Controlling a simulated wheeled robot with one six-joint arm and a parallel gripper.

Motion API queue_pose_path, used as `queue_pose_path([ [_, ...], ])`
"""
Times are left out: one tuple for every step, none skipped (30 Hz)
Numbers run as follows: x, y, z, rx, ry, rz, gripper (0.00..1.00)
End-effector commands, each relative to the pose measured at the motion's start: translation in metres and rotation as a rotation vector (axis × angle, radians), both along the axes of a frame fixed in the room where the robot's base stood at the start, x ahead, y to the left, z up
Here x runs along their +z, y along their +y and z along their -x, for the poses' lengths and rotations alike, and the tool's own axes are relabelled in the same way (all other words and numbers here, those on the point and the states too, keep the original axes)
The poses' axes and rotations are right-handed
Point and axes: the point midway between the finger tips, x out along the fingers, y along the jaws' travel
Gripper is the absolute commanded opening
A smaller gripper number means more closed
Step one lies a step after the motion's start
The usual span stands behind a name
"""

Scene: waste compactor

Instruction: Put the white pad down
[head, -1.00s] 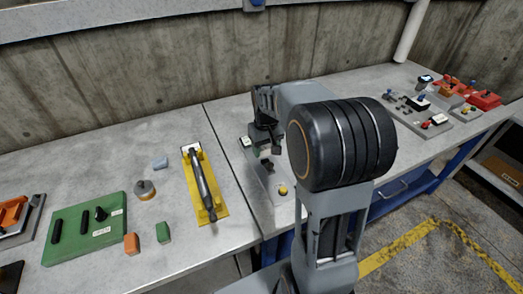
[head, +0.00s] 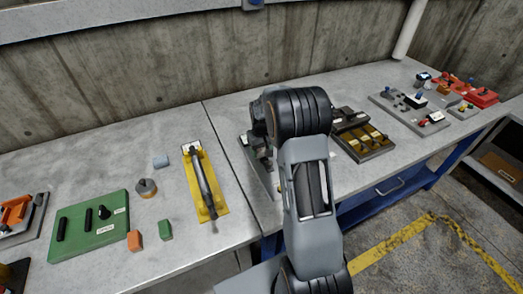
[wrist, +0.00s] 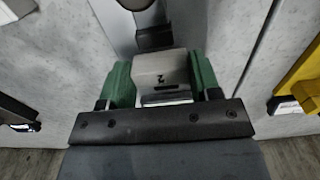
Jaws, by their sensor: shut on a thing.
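The white pad (wrist: 165,66) is a pale block with a dark mark on its face, seen in the wrist view. My gripper (wrist: 163,84) is shut on it, with a green finger on either side. The arm's end is over a grey plate (head: 274,208) on the bench, largely covered by the arm.
Left of the arm lies a yellow plate with a dark bar (head: 217,207). Further left are small blocks and a green board (head: 87,241). To the right are a dark tray with yellow parts (head: 376,151) and a grey board with knobs (head: 432,130).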

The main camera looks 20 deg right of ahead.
Motion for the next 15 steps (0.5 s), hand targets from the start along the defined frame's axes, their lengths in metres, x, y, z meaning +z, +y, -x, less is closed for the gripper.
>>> queue_pose_path([
  [-0.0033,0.0001,-0.0001,0.000,-0.001,0.000,0.30],
  [-0.0041,0.0001,-0.0002,0.000,-0.001,0.000,0.30],
  [-0.0043,0.0000,-0.0003,0.000,-0.002,0.000,0.30],
  [-0.0042,0.0001,-0.0003,0.000,-0.002,0.001,0.30],
  [-0.0041,0.0001,-0.0003,0.000,-0.002,0.001,0.30],
  [-0.0042,0.0001,-0.0002,0.000,-0.002,0.000,0.30],
  [-0.0041,0.0001,-0.0002,0.000,-0.002,0.000,0.30],
  [-0.0042,0.0001,-0.0002,0.000,-0.002,0.000,0.30],
  [-0.0048,0.0001,-0.0001,0.000,-0.002,0.000,0.30],
  [-0.0055,0.0001,-0.0001,0.000,-0.002,0.000,0.30],
  [-0.0065,0.0001,-0.0001,0.000,-0.002,0.000,0.30],
  [-0.0080,0.0002,-0.0001,0.000,-0.001,0.000,0.30],
  [-0.0090,0.0002,-0.0001,0.000,-0.001,0.000,0.30],
  [-0.0076,0.0002,-0.0001,0.000,-0.002,0.000,0.60],
  [-0.0074,0.0002,0.0000,0.000,-0.001,0.000,0.64],
])
